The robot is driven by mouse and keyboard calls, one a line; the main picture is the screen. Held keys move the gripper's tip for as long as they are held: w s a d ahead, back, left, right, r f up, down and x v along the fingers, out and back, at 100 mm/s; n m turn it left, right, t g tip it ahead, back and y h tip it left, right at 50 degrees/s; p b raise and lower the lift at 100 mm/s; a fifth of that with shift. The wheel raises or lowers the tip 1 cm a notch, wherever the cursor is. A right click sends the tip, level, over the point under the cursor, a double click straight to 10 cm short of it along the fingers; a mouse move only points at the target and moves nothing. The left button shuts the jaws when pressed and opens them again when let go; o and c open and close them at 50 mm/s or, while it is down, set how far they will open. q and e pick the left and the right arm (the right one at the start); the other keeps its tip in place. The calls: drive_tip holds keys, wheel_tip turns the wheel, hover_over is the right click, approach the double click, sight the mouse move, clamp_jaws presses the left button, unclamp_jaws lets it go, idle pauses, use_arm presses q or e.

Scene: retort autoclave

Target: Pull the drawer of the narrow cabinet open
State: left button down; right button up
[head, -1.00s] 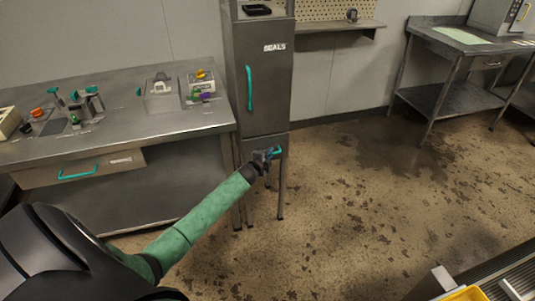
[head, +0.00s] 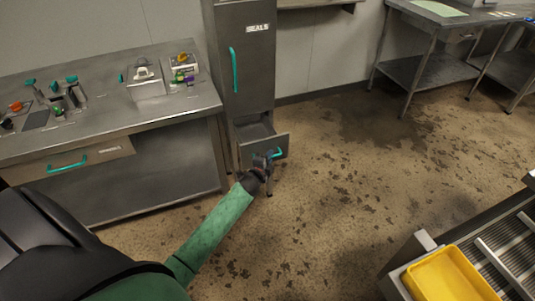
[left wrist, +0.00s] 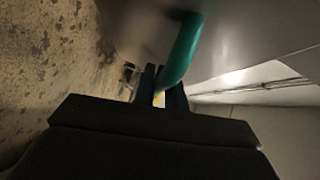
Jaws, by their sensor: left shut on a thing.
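The narrow grey cabinet (head: 248,75) labelled SEALS stands beside the left table, its tall door with a teal handle closed. Its low drawer (head: 246,148) is pulled partly out, and its open top shows the inside. My left gripper (head: 270,157) is at the drawer front, shut on the teal drawer handle (head: 279,153). In the left wrist view the handle (left wrist: 183,48) runs down between the fingers (left wrist: 160,90). The gripper hides part of the drawer front. My right gripper is not in view.
A steel table (head: 110,118) with its own teal-handled drawer and several small items stands left of the cabinet. A yellow tray (head: 450,275) sits on a metal unit at the lower right. The floor right of the drawer is clear.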

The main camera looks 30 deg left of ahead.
use_arm(q)
drive_tip(key=c, duration=1.5)
unclamp_jaws()
drive_tip(key=shift+o, duration=0.2)
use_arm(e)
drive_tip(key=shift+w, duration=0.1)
